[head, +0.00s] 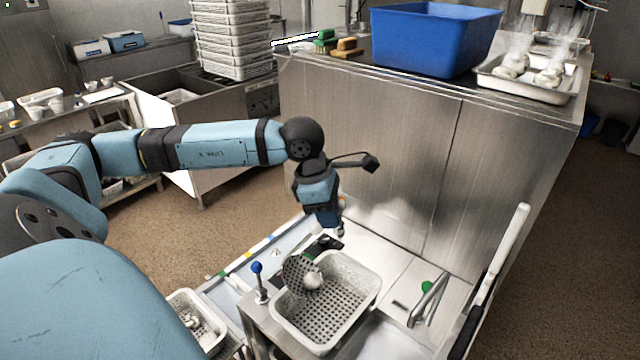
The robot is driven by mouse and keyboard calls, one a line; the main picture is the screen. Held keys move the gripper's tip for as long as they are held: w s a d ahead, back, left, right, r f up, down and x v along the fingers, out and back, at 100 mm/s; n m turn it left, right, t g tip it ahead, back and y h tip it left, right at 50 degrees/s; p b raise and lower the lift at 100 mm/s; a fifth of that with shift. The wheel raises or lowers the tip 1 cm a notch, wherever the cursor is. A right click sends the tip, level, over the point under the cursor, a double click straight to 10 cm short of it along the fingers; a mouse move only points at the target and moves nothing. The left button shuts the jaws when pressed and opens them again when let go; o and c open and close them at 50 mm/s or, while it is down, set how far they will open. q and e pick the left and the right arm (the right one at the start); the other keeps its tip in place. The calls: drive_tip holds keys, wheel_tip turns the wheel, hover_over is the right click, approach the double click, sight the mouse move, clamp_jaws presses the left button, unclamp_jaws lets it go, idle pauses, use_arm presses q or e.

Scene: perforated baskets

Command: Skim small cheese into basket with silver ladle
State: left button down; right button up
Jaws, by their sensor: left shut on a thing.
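My left gripper (338,231) points down above the back edge of the perforated basket (374,285). It is shut, apparently on the handle of the silver ladle, but the grip itself is small and partly hidden. The ladle's round perforated bowl (296,268) is tilted over the left back part of the basket. A small white cheese (313,280) shows at the bowl's lower right edge; I cannot tell whether it rests on the bowl or on the basket floor. The rest of the basket's perforated floor looks bare. My right gripper is out of view.
A smaller white container (184,298) with white pieces stands at the lower left. A blue-knobbed lever (258,280) is close to the basket's left side. A metal tap (430,298) is at the right. A tall steel cabinet (370,150) with a blue bin (425,40) stands behind.

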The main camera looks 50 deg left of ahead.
sight(346, 207)
use_arm(q)
drive_tip(key=shift+w+d+f+g+y+p, duration=0.1)
drive_tip(key=shift+w+d+g+y+p, duration=0.2)
drive_tip(key=shift+w+d+p, duration=0.35)
drive_tip(key=shift+w+d+g+y+p, duration=0.2)
drive_tip(key=shift+w+d+y+p, duration=0.1)
drive_tip(key=shift+d+p, duration=0.55)
drive_tip(key=w+d+f+g+y+p, duration=0.5)
drive_tip(key=w+d+f+y, duration=0.2)
drive_tip(key=d, duration=0.5)
drive_tip(key=shift+w+f, duration=0.95)
drive_tip(key=shift+f, duration=0.1)
